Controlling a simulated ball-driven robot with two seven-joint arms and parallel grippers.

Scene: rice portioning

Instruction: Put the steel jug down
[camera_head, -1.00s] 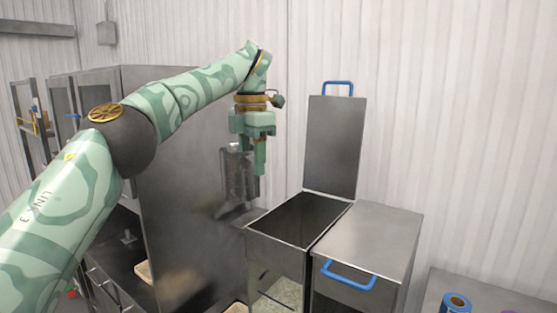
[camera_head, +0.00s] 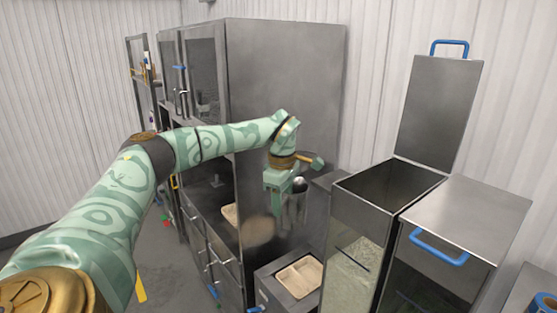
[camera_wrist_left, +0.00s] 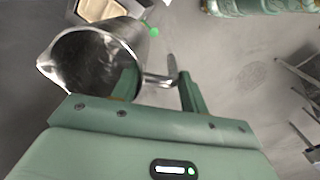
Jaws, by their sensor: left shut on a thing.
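The steel jug (camera_head: 294,205) hangs in my left gripper (camera_head: 279,203) in the head view, in front of the tall steel cabinet. In the left wrist view the jug (camera_wrist_left: 92,66) is at the left, its open mouth and spout facing the camera. Its handle lies between the fingers of my left gripper (camera_wrist_left: 158,88), which is shut on it. The jug is held in the air, clear of any surface that I can make out. My right gripper is not in view.
A low steel unit with a beige tray (camera_head: 300,277) stands below the jug. A steel bin with a raised lid (camera_head: 437,105) and a closed bin (camera_head: 470,215) with a blue handle stand to the right. The tall cabinet (camera_head: 285,90) stands behind the arm.

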